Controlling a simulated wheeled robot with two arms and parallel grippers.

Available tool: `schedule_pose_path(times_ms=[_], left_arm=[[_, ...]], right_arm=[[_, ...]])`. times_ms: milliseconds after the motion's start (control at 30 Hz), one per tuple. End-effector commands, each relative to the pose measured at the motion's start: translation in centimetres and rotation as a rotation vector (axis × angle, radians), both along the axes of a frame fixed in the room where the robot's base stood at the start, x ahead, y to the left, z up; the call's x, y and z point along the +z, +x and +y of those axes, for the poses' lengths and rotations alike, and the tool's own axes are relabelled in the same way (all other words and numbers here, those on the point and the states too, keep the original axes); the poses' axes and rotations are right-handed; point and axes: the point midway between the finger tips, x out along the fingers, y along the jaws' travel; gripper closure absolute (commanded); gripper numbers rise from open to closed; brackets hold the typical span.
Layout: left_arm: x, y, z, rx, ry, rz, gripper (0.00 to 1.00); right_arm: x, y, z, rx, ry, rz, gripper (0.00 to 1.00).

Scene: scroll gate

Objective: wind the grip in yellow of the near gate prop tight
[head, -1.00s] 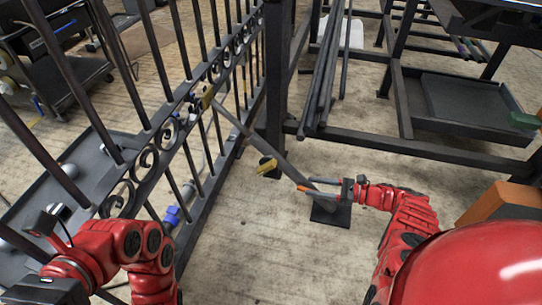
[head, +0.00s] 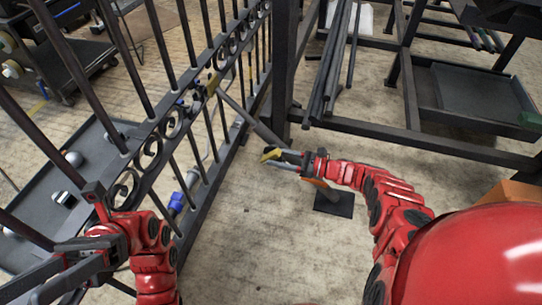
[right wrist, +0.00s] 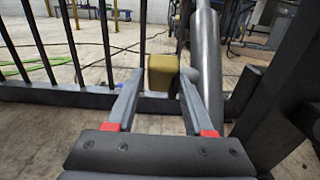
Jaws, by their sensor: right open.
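The near gate prop is a slanted grey tube (head: 246,117) running from the barred gate (head: 152,140) down to a dark floor plate (head: 333,204). Its yellow grip (head: 270,153) sticks out beside the tube. My right gripper (head: 267,160) is open at the grip. In the right wrist view the yellow grip (right wrist: 162,73) lies between and just beyond the two fingertips, with the tube (right wrist: 206,65) close on its right. Contact cannot be told. My left gripper (head: 78,225) is by the gate bars at lower left; its jaw state is unclear.
A dark post (head: 283,70) and a rack frame (head: 420,142) stand behind and right of the prop. Several long bars (head: 332,65) lean on the rack. A grey tray (head: 55,185) lies beyond the gate. Bare floor (head: 245,235) lies in front of the prop.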

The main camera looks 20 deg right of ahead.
Motion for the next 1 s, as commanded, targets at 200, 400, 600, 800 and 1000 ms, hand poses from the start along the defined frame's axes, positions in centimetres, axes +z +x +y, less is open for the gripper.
schedule_pose_path(times_ms=[200, 400, 600, 800, 1000], left_arm=[[0.4, -2.5, 1.7, -0.064, -0.08, -0.143, 0.5], [0.5, -3.0, 2.1, -0.08, -0.099, -0.176, 0.5], [0.5, -2.9, 2.1, -0.08, -0.099, -0.174, 0.5], [0.5, -2.9, 2.1, -0.079, -0.099, -0.174, 0.5], [0.5, -2.9, 2.1, -0.079, -0.098, -0.173, 0.5]], right_arm=[[0.0, 1.2, 1.6, -0.001, -0.001, -0.003, 0.47], [0.0, 1.5, 2.0, -0.002, -0.002, -0.002, 0.47], [0.0, 1.5, 2.0, -0.002, 0.0, -0.002, 0.51], [0.0, 1.5, 2.0, -0.002, 0.0, -0.002, 0.87], [0.0, 1.5, 2.0, -0.002, 0.0, -0.002, 1.0]])
